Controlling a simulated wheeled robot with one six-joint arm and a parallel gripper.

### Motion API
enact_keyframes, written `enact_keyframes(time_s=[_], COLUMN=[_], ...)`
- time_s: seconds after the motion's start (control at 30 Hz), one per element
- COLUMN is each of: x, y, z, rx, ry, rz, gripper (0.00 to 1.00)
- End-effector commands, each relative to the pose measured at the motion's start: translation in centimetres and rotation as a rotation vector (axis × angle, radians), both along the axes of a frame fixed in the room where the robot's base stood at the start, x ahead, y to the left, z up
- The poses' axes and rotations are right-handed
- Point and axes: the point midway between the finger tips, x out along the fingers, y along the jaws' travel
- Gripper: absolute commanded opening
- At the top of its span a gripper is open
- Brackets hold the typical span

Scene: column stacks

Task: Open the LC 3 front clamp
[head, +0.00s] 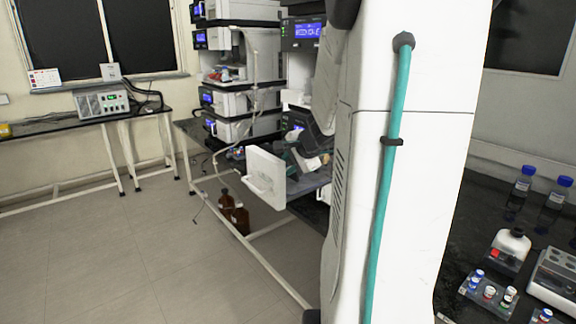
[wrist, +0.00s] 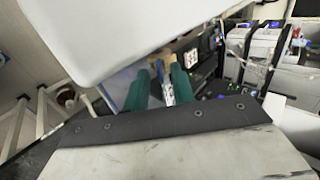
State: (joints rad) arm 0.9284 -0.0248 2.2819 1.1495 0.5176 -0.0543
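My gripper (wrist: 160,75) shows in the wrist view as two teal fingers set apart. A slim blue-and-white piece (wrist: 168,92) shows in the gap between them; I cannot tell whether it is the clamp, a column or something behind. In the head view my arm reaches to the instrument stack beside an open white door panel (head: 266,178), and its end is partly hidden by my white body column. The front clamp itself cannot be made out clearly in either view. No label that reads LC 3 is legible.
A large white surface fills the upper left of the wrist view, close to the fingers. Another instrument stack (head: 236,90) with blue displays stands to the left. Brown bottles (head: 240,219) stand low under the bench. The floor (head: 120,260) at left is clear.

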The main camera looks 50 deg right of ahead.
Motion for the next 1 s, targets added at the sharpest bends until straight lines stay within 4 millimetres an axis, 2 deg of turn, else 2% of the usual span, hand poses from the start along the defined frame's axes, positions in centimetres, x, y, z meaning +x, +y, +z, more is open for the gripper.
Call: enact_keyframes(time_s=[0.03,0.07,0.1,0.57,1.0], x=[0.0,0.0,0.0,0.2,1.7], y=[0.0,0.0,0.0,-0.1,-0.4], z=[0.0,0.0,0.0,0.3,1.3], rx=[0.0,0.0,0.0,0.006,0.063], ry=[0.0,0.0,0.0,0.04,0.279], rz=[0.0,0.0,0.0,0.002,0.004], gripper=[0.12,0.04,0.0,0.0,0.0])
